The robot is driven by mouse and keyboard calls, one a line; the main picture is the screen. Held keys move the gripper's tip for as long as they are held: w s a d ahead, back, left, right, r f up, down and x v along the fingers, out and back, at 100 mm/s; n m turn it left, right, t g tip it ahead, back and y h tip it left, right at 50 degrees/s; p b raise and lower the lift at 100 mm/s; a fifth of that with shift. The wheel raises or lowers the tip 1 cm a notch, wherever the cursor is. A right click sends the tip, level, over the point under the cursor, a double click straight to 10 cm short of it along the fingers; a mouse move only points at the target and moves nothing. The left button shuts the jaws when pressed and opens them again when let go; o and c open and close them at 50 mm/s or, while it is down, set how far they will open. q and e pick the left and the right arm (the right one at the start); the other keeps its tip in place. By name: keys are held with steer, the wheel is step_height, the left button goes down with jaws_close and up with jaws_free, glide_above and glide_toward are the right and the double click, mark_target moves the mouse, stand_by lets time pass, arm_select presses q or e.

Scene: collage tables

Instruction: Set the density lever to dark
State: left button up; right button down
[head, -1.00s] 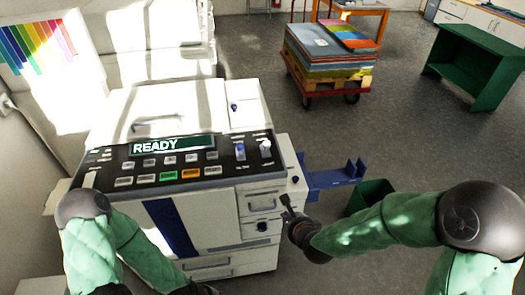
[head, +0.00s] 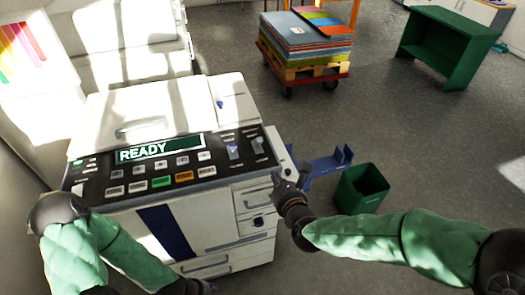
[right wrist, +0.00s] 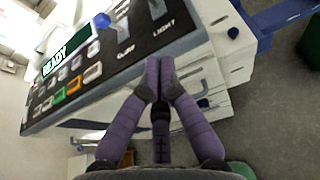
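The white copier's dark control panel (head: 112,182) has two levers at its right end. The right-hand lever (head: 258,144) is pale; in the right wrist view this lever (right wrist: 157,9) stands by the label LIGHT, so I take it as the density lever. The other lever (head: 233,150) is to its left and has blue on it. My right gripper (head: 277,179) is just off the panel's front right corner, apart from the levers. In the right wrist view its fingertips (right wrist: 160,66) are together with nothing between them. My left gripper (head: 207,287) is low at the bottom edge, mostly hidden.
The display (head: 160,148) reads READY. A blue side tray (head: 325,165) and a green bin (head: 362,188) stand right of the copier. A cart with stacked paper (head: 305,45) and a green table (head: 445,45) are farther back. Open floor lies between them.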

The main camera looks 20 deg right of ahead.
steer(key=shift+w, duration=0.1)
steer(key=b, duration=0.2)
glide_toward(258, 144)
steer(key=w+f, duration=0.4)
steer(key=w, duration=0.1)
steer(key=shift+d+f, duration=0.15)
steer(key=shift+d, duration=0.25)
steer(key=shift+w+r, duration=0.25)
steer(key=shift+w, duration=0.25)
